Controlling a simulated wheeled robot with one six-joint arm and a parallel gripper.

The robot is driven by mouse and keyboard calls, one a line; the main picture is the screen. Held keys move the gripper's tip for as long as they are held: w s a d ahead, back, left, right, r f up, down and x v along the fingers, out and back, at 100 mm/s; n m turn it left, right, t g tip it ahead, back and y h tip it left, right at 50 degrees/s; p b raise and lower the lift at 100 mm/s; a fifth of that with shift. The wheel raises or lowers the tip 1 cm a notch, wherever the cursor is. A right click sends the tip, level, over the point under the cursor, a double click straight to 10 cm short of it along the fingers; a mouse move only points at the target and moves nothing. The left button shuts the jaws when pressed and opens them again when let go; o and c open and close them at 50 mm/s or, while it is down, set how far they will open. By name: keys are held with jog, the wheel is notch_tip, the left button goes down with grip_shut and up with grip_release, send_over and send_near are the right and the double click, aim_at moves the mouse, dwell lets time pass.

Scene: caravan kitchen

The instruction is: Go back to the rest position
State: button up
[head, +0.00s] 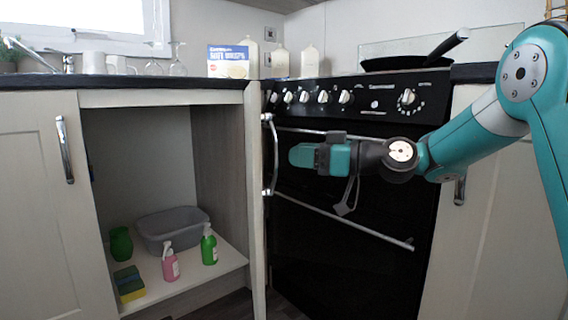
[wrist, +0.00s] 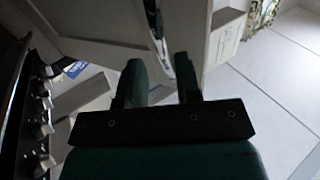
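My gripper (head: 293,155) is in front of the black oven, level with the upper part of its door. It points left, toward the open cabinet door (head: 256,190) and its chrome handle (head: 271,155). In the wrist view my gripper (wrist: 159,68) has its two green fingers apart with nothing held between them. The chrome handle (wrist: 155,24) shows beyond the fingertips there, and I see no contact with it.
The open cabinet holds a grey basin (head: 172,228), a green bottle (head: 209,246), a pink bottle (head: 170,264), a green container (head: 121,242) and a sponge (head: 129,284). A pan (head: 405,63) sits on the stove. The oven handle bar (head: 345,222) is below my arm.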

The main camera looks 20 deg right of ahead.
jog(key=shift+v, duration=1)
jog(key=s+a+r+g+h+p, duration=0.2)
jog(key=s+a+g+h+p, duration=0.3)
jog(key=s+a+p, duration=0.65)
jog(key=s+d+m+g+h+p, duration=0.2)
jog(key=s+d+h+p, duration=0.1)
jog(key=s, duration=0.7)
jog(key=s+d+m+g+h+p, duration=0.2)
jog(key=s+d+g+h+p, duration=0.1)
jog(key=s, duration=0.7)
notch_tip(320, 180, up, 35)
jog(key=p, duration=3.5)
jog(key=shift+w+a, duration=0.25)
